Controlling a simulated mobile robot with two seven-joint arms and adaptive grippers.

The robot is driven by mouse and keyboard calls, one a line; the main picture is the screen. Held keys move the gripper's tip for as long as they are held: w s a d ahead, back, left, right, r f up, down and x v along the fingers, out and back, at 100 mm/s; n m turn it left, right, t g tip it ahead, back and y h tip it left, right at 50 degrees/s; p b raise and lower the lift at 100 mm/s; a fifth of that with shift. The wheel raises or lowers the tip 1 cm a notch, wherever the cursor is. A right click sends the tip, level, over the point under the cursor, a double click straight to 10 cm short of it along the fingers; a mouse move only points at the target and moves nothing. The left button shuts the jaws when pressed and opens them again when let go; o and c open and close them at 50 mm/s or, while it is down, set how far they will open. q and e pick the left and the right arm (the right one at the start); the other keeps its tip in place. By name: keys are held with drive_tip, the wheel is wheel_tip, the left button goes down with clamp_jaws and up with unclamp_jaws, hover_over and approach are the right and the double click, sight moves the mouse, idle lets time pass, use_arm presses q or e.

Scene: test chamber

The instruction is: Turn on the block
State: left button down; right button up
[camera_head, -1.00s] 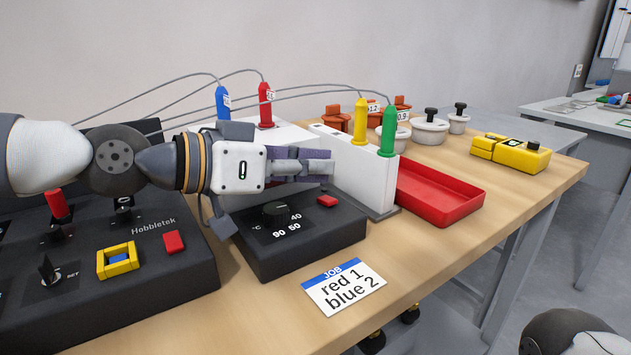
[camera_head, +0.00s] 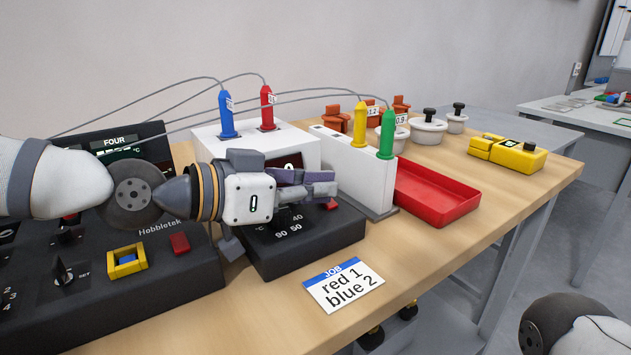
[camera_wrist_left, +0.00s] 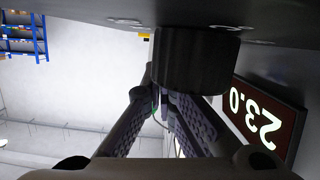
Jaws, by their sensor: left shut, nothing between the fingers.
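The block is a white box (camera_head: 208,143) on a black base (camera_head: 330,238), with a knob (camera_head: 283,217) and a dial marked 40, 50 and 90. A red switch (camera_head: 333,206) on the base is partly hidden by my left gripper (camera_head: 333,186). The gripper is shut and empty, held just over the base in front of the white box. I cannot tell whether it touches the switch. In the left wrist view the closed fingers (camera_wrist_left: 182,112) are beside the black knob (camera_wrist_left: 203,62). A lit display (camera_wrist_left: 255,116) there reads 23.0. My right gripper is out of view.
Blue (camera_head: 226,112) and red (camera_head: 267,108) probes stand in the white box. Yellow and green probes stand in a white holder (camera_head: 345,180). A red tray (camera_head: 440,193) lies right. A Hobbletek panel (camera_head: 185,272) is left. A job card (camera_head: 343,286) lies in front.

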use_arm(q)
drive_tip(key=r, duration=0.2)
drive_tip(key=r+p, duration=0.1)
drive_tip(key=r, duration=0.1)
drive_tip(key=s+r+p, duration=0.1)
drive_tip(key=r, duration=0.1)
drive_tip(key=shift+s+d, duration=0.1)
drive_tip(key=shift+d, duration=0.2)
drive_tip(key=shift+s+a+f, duration=0.25)
drive_tip(key=shift+a, duration=0.35)
drive_tip(key=shift+s+a+f, duration=0.2)
drive_tip(key=shift+s+a, duration=0.05)
drive_tip(key=shift+a, duration=0.35)
drive_tip(key=v, duration=0.7)
drive_tip(key=shift+s+f+p, duration=0.3)
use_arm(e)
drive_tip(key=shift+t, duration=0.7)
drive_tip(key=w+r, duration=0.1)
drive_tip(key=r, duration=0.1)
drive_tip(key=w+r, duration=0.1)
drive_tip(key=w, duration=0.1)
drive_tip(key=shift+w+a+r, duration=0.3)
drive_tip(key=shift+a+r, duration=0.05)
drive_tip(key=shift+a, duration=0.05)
use_arm(q)
drive_tip(key=shift+d, duration=0.1)
